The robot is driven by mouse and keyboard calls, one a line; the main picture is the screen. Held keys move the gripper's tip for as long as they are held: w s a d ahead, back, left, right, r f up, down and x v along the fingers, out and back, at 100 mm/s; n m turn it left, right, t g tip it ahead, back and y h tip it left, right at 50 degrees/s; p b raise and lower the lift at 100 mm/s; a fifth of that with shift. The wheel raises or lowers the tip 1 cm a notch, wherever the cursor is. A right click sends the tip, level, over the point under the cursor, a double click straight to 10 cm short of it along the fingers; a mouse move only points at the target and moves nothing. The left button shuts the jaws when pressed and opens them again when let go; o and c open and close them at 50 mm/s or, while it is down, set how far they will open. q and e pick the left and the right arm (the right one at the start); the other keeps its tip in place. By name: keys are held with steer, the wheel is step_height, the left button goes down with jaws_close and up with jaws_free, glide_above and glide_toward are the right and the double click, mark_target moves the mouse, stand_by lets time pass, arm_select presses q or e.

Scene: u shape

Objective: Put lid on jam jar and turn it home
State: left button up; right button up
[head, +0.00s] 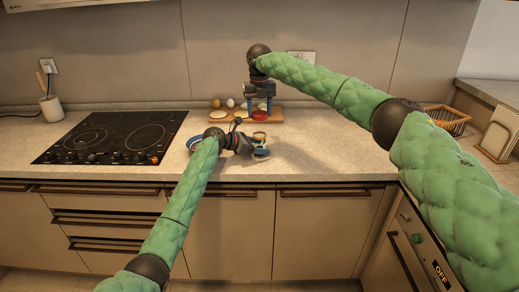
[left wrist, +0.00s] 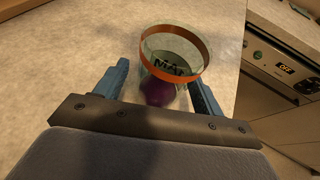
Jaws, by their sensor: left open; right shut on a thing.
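The jam jar (left wrist: 158,70) is clear glass with an orange rim, a partly seen dark-lettered label and purple contents. In the left wrist view it stands upright between the fingers of my left gripper (left wrist: 160,92), which is open around it; I cannot tell whether either finger touches. In the head view the jar (head: 259,138) stands near the counter's front, partly behind my left gripper (head: 258,149). My right gripper (head: 260,106) points down at the wooden board and is shut on the red lid (head: 260,114), low over or on the board.
The wooden board (head: 285,116) lies near the back wall, with eggs (head: 230,103) and pale food (head: 219,115) on its left. A blue-rimmed dish (head: 193,143) is partly behind my left arm. The black hob (head: 110,137) is left. Counter to the right is clear up to a wire basket (head: 447,120).

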arm_select(q)
steer(key=shift+d, duration=0.1)
steer(key=c, duration=1.5)
arm_select(e)
steer(key=shift+f, duration=2.45)
steer(key=shift+f, duration=0.15)
steer(key=shift+f, duration=0.7)
arm_select(q)
jaws_close()
arm_select(e)
steer(key=shift+f, duration=0.6)
